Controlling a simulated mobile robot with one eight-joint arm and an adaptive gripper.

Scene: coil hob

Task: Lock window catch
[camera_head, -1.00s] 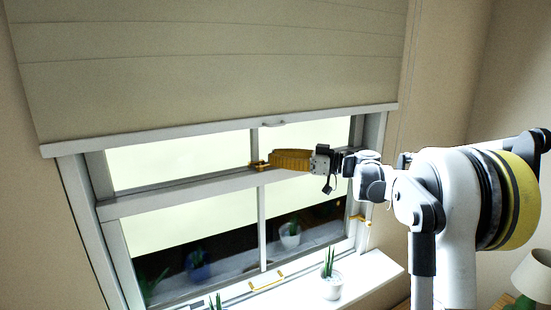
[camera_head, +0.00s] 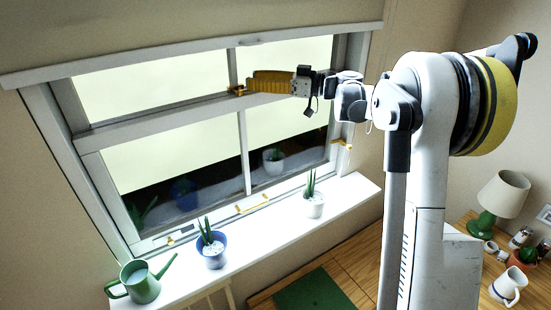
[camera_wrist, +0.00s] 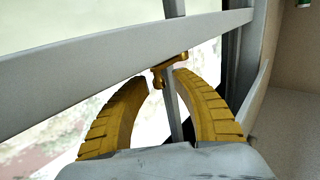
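The window catch (camera_head: 237,90) is a small brass-coloured fitting on the meeting rail (camera_head: 150,121), near the middle of the window. In the wrist view the catch (camera_wrist: 168,68) sits at the rail's lower edge, above the vertical bar. My gripper (camera_head: 250,84) has yellow ribbed fingers and reaches in from the right to the catch. In the wrist view its fingers (camera_wrist: 172,84) curve up on either side of the catch with a gap between them. The catch shows in that gap; whether a finger touches it I cannot tell.
A white sill (camera_head: 345,193) holds a white potted plant (camera_head: 313,205), a blue potted plant (camera_head: 211,250) and a green watering can (camera_head: 142,284). A brass sash handle (camera_head: 252,204) is low on the window. A blind (camera_head: 130,45) hangs above. A lamp (camera_head: 500,197) stands on the right desk.

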